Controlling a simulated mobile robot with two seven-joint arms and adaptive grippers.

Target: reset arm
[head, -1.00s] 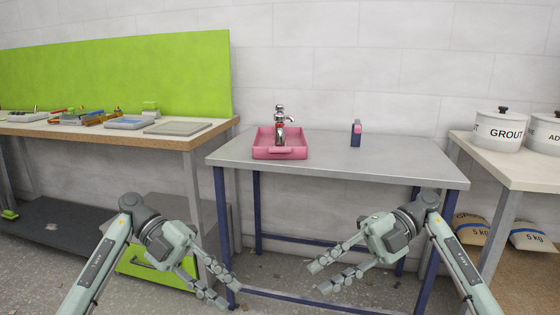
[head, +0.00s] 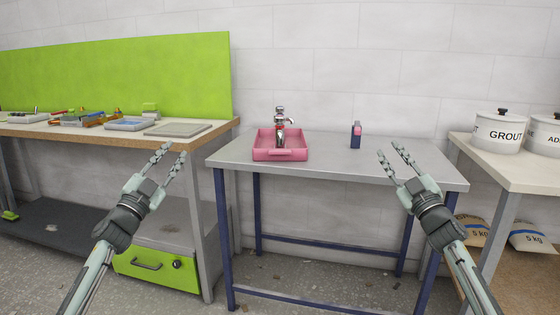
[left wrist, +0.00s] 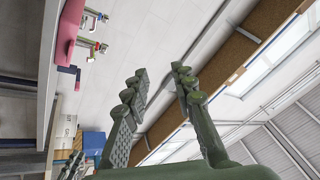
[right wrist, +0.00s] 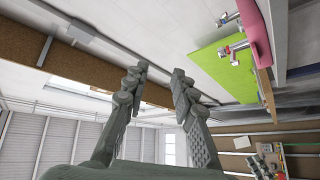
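My left gripper (head: 166,160) is raised at the left in the head view, fingers pointing up, in front of the left bench. Its fingers stand apart with nothing between them, as the left wrist view (left wrist: 158,82) also shows. My right gripper (head: 393,162) is raised at the right in the head view, in front of the grey table's right part. Its fingers are spread and empty, also in the right wrist view (right wrist: 158,75). Neither gripper touches anything.
A grey table (head: 340,167) holds a pink tray (head: 264,145) with a chrome tap (head: 280,125) and a small dark bottle (head: 355,141). The left bench (head: 207,134) carries trays and tools. White grout pots (head: 498,131) stand on the right bench. The table front is clear.

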